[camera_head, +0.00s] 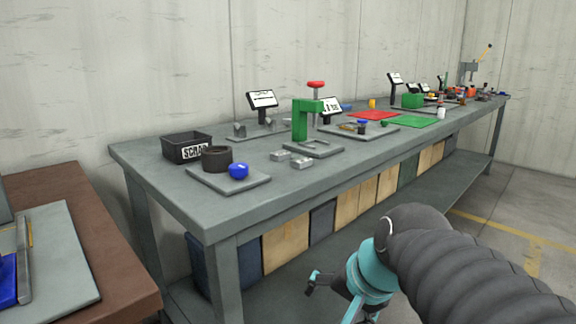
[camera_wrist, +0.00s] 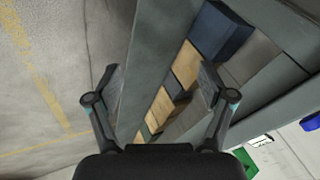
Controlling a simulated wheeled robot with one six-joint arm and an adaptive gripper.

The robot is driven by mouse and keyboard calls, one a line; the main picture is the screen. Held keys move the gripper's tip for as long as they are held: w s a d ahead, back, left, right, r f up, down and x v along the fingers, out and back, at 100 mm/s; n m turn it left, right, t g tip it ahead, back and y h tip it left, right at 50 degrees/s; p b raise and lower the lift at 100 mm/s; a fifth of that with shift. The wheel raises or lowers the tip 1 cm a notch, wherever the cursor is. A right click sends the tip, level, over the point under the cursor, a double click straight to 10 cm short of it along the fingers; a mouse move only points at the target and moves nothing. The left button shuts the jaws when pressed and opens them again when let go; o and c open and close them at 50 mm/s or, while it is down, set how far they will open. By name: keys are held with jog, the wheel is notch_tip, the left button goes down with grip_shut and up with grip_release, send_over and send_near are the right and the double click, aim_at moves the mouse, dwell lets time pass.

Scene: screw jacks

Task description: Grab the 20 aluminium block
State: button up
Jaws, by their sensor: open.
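Two small silver metal blocks lie on the grey bench in the head view, in front of the green press: a left block (camera_head: 280,155) and a right block (camera_head: 302,163). Two more grey metal pieces, a left piece (camera_head: 240,129) and a right piece (camera_head: 267,124), stand on a plate near a small display. No number is readable on any of them, so I cannot tell which is the 20 block. My gripper (camera_head: 332,297) is open and empty, low in front of the bench; its spread fingers also show in the wrist view (camera_wrist: 157,78).
The bench (camera_head: 215,205) has a front edge and lower panels close to my arm. A scrap bin (camera_head: 186,147), dark ring (camera_head: 217,158), blue ball (camera_head: 239,170) and green press (camera_head: 300,120) stand around the blocks. A brown table (camera_head: 90,200) is at left.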

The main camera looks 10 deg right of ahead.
jog(key=w+d+r+m+t+y, duration=0.1)
jog(key=w+r+m+t+y, duration=0.15)
jog(key=w+r+m, duration=0.7)
jog(key=m+t+y+b, duration=0.1)
jog(key=m+t+y, duration=0.25)
jog(key=m, duration=0.85)
send_near(302, 159)
jog(key=w+a, duration=0.1)
jog(key=w+a+g, duration=0.1)
jog(key=shift+w+a+f, duration=0.2)
jog(key=shift+w+a, duration=0.1)
jog(key=shift+a, duration=0.05)
jog(key=shift+d+f+x, duration=0.1)
jog(key=shift+d+x, duration=0.05)
jog(key=shift+x, duration=0.75)
jog(key=shift+d+f+x, duration=0.1)
jog(key=shift+x, duration=0.75)
jog(key=shift+d+f+x, duration=0.1)
jog(key=shift+d+x, duration=0.05)
jog(key=shift+x, duration=0.75)
jog(key=shift+w, duration=0.15)
jog(key=shift+c, duration=0.2)
jog(key=shift+r, duration=0.1)
jog(key=c, duration=1.2)
